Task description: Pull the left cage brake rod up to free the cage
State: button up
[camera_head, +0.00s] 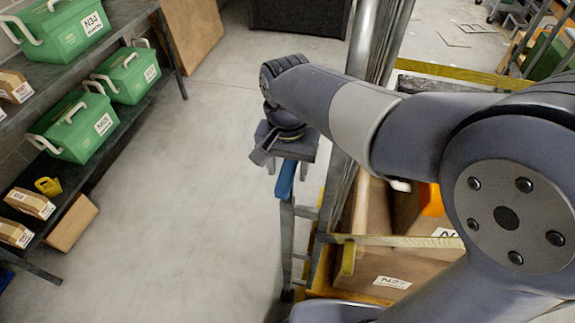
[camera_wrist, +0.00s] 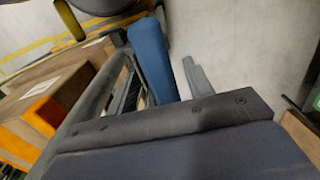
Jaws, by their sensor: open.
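The brake rod's blue handle (camera_head: 286,179) stands upright on the left side of the roll cage (camera_head: 356,222), on a grey rod. My gripper (camera_head: 282,158) is at the top of this handle, reached over from the right, and hides its upper end. In the wrist view the blue handle (camera_wrist: 152,60) lies in front of the gripper, with a light grey finger (camera_wrist: 196,76) to its right and apart from it. The gripper is open and not closed on the handle. The other finger is hard to tell from the cage frame behind.
Cardboard boxes (camera_head: 385,272) and an orange item (camera_head: 432,199) sit inside the cage. A shelf rack (camera_head: 103,150) with green cases (camera_head: 127,75) and small boxes stands at the left. The floor (camera_head: 200,180) between rack and cage is clear.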

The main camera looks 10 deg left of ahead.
jog(key=shift+c, duration=0.4)
grip_shut()
